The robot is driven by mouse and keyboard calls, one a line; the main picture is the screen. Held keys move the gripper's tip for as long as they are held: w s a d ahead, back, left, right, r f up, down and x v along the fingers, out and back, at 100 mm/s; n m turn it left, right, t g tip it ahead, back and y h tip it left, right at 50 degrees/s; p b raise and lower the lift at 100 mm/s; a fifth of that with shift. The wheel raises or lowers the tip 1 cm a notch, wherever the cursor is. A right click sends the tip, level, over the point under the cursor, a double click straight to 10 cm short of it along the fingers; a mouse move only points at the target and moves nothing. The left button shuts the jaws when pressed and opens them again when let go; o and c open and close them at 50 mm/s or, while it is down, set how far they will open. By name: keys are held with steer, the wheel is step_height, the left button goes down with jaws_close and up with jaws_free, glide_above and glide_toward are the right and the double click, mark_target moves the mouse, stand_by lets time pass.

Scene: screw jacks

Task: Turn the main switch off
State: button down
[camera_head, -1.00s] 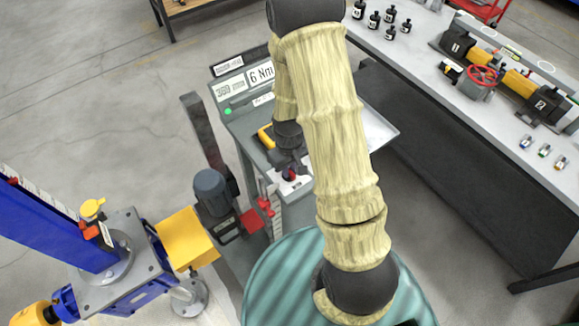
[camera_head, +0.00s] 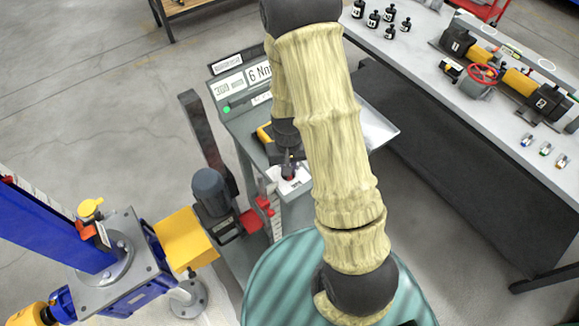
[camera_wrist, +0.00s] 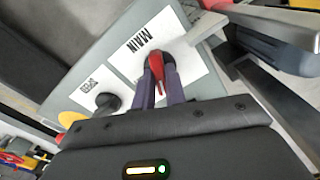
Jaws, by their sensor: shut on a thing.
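The main switch (camera_wrist: 156,66) has a red handle on a white plate marked MAIN (camera_wrist: 140,46) in the wrist view. My gripper (camera_wrist: 163,74) has its two fingers around the red handle, one on each side, shut on it. In the head view my gripper (camera_head: 287,168) reaches down to the sloped grey control panel (camera_head: 236,112), and the fingers largely hide the switch. A black speed knob (camera_wrist: 107,102) stands on its own white plate beside the switch, apart from the fingers. The handle's exact angle is hard to tell.
The panel carries a "6 Nm" display (camera_head: 260,73) and a green light (camera_head: 227,109). A yellow thing (camera_head: 265,133) sits beside my gripper. A blue screw jack (camera_head: 60,235) stands at left, and a workbench (camera_head: 440,75) with parts at right.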

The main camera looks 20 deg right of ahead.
steer(key=m, duration=0.6)
steer(key=shift+w+r+m, duration=0.1)
steer(key=shift+m, duration=0.2)
steer(key=m, duration=0.3)
steer(key=shift+w+m, duration=0.1)
steer(key=shift+m, duration=0.2)
steer(key=shift+m+p, duration=0.45)
steer(key=shift+m, duration=1.05)
steer(key=c, duration=1.5)
jaws_free()
steer(key=shift+o, duration=0.3)
